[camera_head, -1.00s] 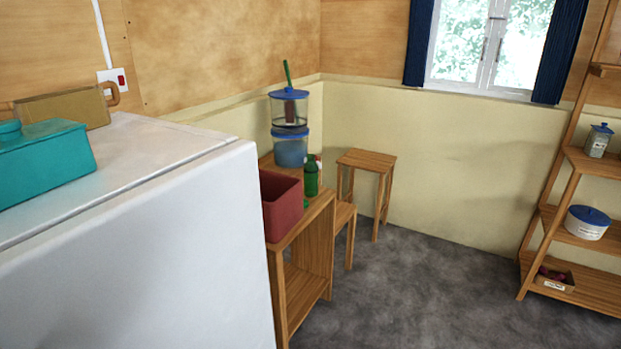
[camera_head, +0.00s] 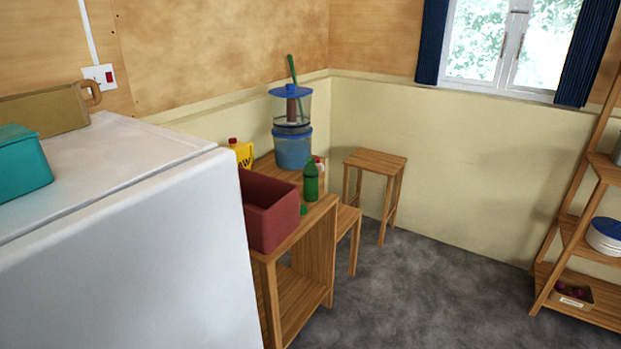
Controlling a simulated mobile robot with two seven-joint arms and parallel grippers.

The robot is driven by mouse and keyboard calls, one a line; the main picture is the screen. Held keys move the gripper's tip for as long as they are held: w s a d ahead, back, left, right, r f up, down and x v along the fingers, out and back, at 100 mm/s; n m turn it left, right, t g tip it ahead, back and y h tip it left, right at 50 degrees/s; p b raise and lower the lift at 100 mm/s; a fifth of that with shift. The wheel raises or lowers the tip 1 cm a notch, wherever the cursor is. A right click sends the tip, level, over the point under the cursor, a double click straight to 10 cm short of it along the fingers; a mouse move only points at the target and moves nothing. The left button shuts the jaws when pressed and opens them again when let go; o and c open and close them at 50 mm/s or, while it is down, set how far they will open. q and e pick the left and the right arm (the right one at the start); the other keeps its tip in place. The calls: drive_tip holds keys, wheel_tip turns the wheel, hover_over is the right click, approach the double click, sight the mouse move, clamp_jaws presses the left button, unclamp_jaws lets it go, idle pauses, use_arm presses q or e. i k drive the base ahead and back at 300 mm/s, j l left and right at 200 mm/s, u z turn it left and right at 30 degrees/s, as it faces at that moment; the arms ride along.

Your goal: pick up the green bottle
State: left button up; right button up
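The green bottle (camera_head: 311,181) stands upright on a wooden shelf unit (camera_head: 325,225) against the left wall, beyond the white appliance. It is just right of a red bin (camera_head: 271,212), and a small red-and-white item (camera_head: 320,165) shows behind it. A small green thing (camera_head: 303,209) lies near its foot. Neither of my grippers shows in the head view.
A large white appliance (camera_head: 130,240) fills the left foreground. Behind the bottle stand a blue-lidded container (camera_head: 292,147) and a yellow container (camera_head: 243,153). Stools (camera_head: 376,162) stand beyond. Grey floor (camera_head: 430,300) is open to the right, up to a wooden rack (camera_head: 570,235).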

sight(310, 173)
drive_tip(key=i+l+u, duration=0.1)
drive_tip(key=i+l, duration=0.2)
drive_tip(key=i+l+u, duration=0.1)
drive_tip(key=i+l, duration=0.2)
drive_tip(key=l, duration=0.15)
drive_tip(key=i+l+u, duration=0.1)
drive_tip(key=i+l, duration=0.15)
drive_tip(key=l, duration=0.15)
drive_tip(key=i+l+u, duration=0.1)
drive_tip(key=i+l, duration=0.15)
drive_tip(key=l, duration=0.15)
drive_tip(key=i+l+u, duration=0.1)
drive_tip(key=i+l, duration=0.15)
drive_tip(key=l, duration=0.2)
drive_tip(key=i+l+u, duration=0.1)
drive_tip(key=i+l, duration=0.15)
drive_tip(key=l, duration=0.2)
drive_tip(key=i+l+u, duration=0.15)
drive_tip(key=l, duration=0.35)
drive_tip(key=i+l+u, duration=0.1)
drive_tip(key=i+l, duration=0.15)
drive_tip(key=l, duration=0.25)
